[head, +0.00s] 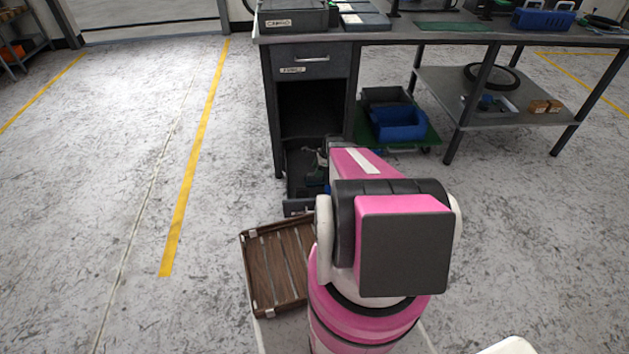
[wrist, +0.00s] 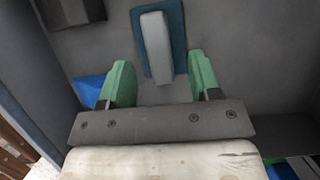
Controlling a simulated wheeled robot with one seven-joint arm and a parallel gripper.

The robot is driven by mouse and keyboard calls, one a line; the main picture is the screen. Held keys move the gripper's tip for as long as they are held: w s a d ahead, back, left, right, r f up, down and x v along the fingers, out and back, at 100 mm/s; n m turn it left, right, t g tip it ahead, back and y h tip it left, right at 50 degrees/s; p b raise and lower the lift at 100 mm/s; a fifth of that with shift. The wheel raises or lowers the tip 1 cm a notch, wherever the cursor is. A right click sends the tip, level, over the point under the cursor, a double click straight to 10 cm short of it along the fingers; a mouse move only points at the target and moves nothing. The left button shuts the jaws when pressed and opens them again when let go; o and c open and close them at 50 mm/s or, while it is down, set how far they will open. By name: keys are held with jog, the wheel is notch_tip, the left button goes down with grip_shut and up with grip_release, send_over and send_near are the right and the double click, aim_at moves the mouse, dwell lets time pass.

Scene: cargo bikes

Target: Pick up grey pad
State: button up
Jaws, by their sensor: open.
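A light grey pad (wrist: 157,48), long and narrow, lies on a dark blue-teal piece (wrist: 178,28) on a grey surface in the wrist view. My gripper (wrist: 161,68) is open, with its two green fingers apart. The pad's near end shows between the fingers, and neither finger appears to touch it. In the head view my arm reaches into the open lower drawer (head: 297,208) of the workbench. My arm hides much of the drawer, and I cannot make out the pad there.
A blue item (wrist: 88,92) lies beside the left finger. A dark block (wrist: 72,12) sits at the upper left. In the head view a wooden slatted tray (head: 281,264) is left of my arm.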

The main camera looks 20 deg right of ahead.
jog(key=x, duration=0.4)
jog(key=shift+f, duration=0.25)
jog(key=shift+s, duration=0.1)
jog(key=c, duration=1)
jog(key=shift+c, duration=0.2)
jog(key=shift+r, duration=0.15)
jog(key=shift+r, duration=0.55)
notch_tip(320, 180, up, 3)
jog(key=shift+f, duration=0.1)
jog(key=s+a+r, duration=0.7)
jog(key=a, duration=0.2)
jog(key=shift+a, duration=0.1)
